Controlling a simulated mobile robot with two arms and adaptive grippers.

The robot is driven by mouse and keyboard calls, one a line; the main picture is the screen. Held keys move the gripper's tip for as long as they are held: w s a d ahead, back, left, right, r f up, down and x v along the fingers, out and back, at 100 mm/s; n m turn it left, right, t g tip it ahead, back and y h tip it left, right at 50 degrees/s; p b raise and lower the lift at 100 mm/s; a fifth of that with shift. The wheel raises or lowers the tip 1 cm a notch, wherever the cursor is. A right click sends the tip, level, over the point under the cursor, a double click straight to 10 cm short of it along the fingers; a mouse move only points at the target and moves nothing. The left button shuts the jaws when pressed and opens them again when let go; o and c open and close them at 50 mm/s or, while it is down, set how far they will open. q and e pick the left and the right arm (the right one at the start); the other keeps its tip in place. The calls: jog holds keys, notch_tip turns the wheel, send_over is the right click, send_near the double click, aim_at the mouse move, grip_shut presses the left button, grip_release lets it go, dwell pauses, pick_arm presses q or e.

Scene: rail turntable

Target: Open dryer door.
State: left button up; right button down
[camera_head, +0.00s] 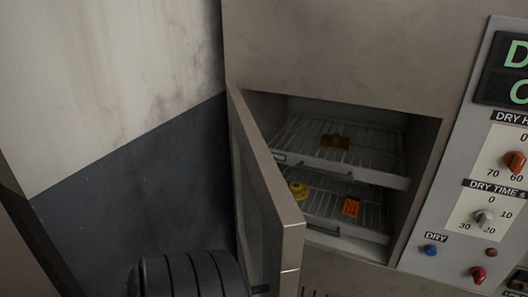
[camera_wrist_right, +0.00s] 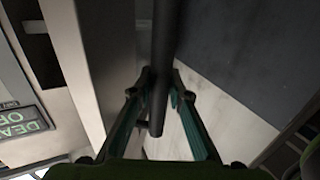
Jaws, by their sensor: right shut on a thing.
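The dryer door (camera_head: 268,190) is hinged on its left and stands open, swung out toward me from the dryer opening. In the right wrist view a dark round bar, the door handle (camera_wrist_right: 160,40), runs down from the top edge. My right gripper (camera_wrist_right: 160,88), with green-lined fingers, is shut on this handle, one finger on each side of it. In the head view the gripper's fingers and most of the handle are hidden. My left gripper is in neither view.
Inside the dryer are two wire racks (camera_head: 382,178) with an orange block (camera_head: 351,207), a yellow piece (camera_head: 298,189) and a brown piece (camera_head: 334,141). A control panel (camera_head: 450,258) with knobs is at right. A grey and white wall (camera_head: 120,170) is left of the door.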

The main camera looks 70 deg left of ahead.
jog(key=shift+s+a, duration=0.25)
jog(key=shift+s, duration=0.35)
jog(key=c, duration=2)
grip_release()
jog(key=shift+o, duration=0.5)
jog(key=shift+a, duration=0.1)
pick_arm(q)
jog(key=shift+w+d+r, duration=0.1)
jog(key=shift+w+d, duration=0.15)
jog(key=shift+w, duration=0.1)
pick_arm(e)
jog(key=v, duration=1.2)
